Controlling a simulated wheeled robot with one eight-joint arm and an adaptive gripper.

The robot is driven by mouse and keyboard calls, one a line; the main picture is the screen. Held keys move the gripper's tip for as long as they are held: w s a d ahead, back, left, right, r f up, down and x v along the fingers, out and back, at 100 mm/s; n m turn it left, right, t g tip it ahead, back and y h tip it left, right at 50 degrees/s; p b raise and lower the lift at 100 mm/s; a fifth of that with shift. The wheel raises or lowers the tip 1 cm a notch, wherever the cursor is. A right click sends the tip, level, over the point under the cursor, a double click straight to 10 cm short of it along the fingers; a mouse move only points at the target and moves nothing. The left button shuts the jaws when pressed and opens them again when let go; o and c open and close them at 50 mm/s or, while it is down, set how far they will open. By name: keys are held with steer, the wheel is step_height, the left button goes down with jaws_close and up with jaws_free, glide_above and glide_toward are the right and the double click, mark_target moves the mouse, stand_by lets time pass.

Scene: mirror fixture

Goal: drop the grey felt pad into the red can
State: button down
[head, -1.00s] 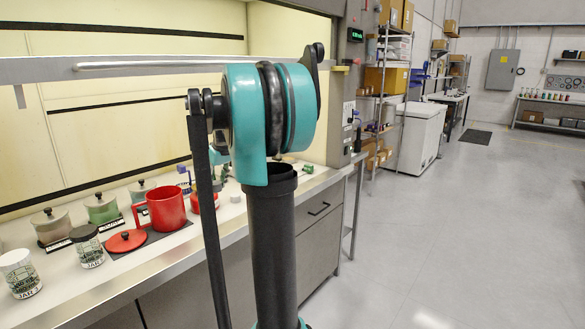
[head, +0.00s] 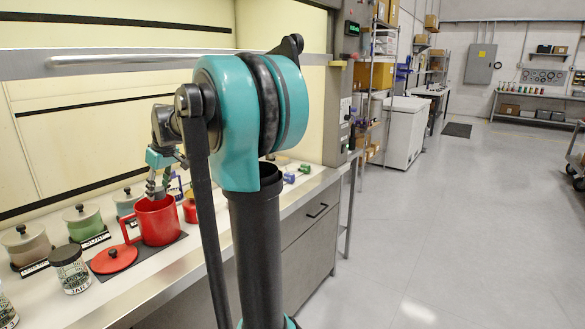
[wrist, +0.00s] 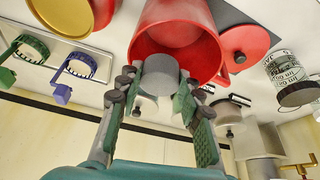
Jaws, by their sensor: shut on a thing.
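The red can (head: 158,224) stands on the bench with its handle to the left. Its open mouth shows in the wrist view (wrist: 180,27). My gripper (head: 156,192) is just above the can's rim, pointing down. In the wrist view my gripper (wrist: 157,88) is shut on the round grey felt pad (wrist: 160,75). The pad is in front of the can's mouth, close to its near rim; I cannot tell if they touch. The pad is not clearly visible in the head view.
The red lid (head: 114,258) lies left of the can on a dark mat. A labelled jar (head: 70,270) and lidded canisters (head: 83,222) stand further left.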

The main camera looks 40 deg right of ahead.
steer(key=shift+f, duration=0.8)
steer(key=c, duration=0.9)
jaws_free()
steer(key=shift+v, duration=3.8)
